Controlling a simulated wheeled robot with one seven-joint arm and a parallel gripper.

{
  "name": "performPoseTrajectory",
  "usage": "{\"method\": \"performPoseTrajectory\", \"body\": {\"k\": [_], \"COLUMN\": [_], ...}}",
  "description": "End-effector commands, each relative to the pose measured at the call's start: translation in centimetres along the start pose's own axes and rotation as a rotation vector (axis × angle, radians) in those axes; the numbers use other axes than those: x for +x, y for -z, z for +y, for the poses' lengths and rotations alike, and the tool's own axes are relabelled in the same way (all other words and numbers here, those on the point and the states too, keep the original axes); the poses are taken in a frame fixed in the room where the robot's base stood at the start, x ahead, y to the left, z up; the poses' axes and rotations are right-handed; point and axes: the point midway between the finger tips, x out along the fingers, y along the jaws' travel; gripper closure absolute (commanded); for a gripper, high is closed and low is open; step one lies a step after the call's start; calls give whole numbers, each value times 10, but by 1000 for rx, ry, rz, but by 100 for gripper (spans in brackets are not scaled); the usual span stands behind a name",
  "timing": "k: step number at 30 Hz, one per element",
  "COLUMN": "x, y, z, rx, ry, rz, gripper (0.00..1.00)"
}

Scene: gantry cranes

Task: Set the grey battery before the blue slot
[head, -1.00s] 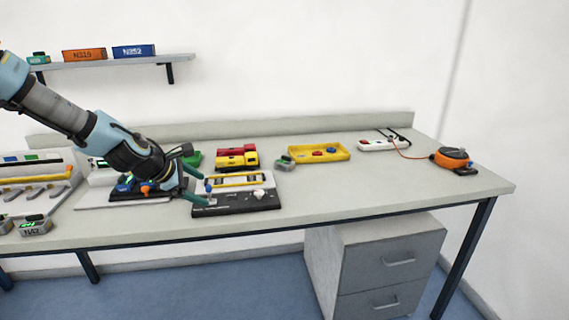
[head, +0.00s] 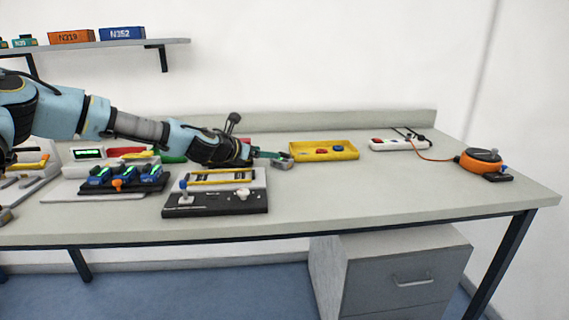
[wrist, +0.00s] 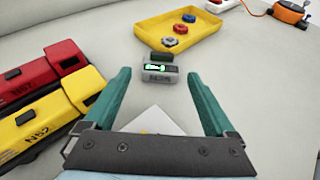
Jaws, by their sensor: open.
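The grey battery (wrist: 158,76) has a dark top part and a lit green display. It stands on the bench just beyond my open fingertips, in line with the gap between them in the wrist view. In the head view the battery (head: 284,164) is partly hidden by my gripper (head: 268,157). My gripper (wrist: 159,88) is open, with nothing between its teal fingers. I cannot make out a blue slot in the current views; a rack (head: 28,168) at the far left is cut off by the frame and partly covered by my arm.
A yellow tray (wrist: 152,37) with red, blue and grey round pieces lies just behind the battery. Red (wrist: 42,72) and yellow (wrist: 36,124) blocks lie left of my gripper. A dark control panel (head: 215,203) and a dock with blue units (head: 122,182) stand on the bench. The right front is clear.

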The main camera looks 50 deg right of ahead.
Motion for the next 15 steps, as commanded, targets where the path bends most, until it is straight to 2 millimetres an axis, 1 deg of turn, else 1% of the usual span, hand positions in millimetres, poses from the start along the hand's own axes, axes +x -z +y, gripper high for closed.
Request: {"method": "performPoseTrajectory", "body": {"k": [1,3,10,15], "x": [8,18,34,58], "y": [-2,-2,-3,-7], "z": [-1,-1,-2,-6], "rx": [-1,0,2,3], "ry": [2,2,2,2], "rz": [0,1,1,1], "gripper": [10,10,10,10]}}
